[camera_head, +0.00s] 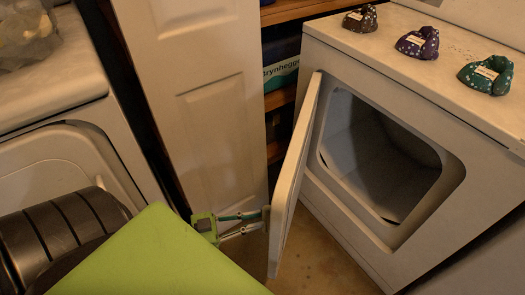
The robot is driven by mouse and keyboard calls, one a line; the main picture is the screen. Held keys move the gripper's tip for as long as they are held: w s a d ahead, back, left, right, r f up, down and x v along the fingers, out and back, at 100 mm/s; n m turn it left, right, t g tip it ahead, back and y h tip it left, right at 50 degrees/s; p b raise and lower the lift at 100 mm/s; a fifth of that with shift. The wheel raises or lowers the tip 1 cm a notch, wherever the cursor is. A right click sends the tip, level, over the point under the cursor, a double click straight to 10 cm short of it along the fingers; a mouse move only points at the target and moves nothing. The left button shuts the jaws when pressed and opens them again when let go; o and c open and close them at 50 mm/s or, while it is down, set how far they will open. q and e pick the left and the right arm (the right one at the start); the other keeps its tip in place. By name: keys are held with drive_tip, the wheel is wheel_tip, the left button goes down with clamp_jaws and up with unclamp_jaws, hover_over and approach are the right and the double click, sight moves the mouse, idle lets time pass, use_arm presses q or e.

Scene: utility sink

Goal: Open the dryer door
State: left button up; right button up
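The white dryer (345,195) stands at the right, with its dark opening (375,155) showing. Its door (293,170) is swung well out to the left, seen nearly edge-on. My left gripper (263,217) is low at the left of the door, its fingers pointing right and their tips at the door's outer face. Whether the tips touch or grip the door is unclear, and so is how far the fingers are spread. My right gripper is not in view.
A white panelled door (200,95) stands close behind my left gripper. Another white appliance (50,100) is at the left. Several small patterned cloth bundles, including a purple one (418,43), lie on the dryer top. Some floor (315,260) shows clear below the door.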

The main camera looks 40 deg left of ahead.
use_arm(q)
drive_tip(key=v, duration=0.8)
drive_tip(key=shift+s+a, duration=0.15)
drive_tip(key=shift+s, duration=0.2)
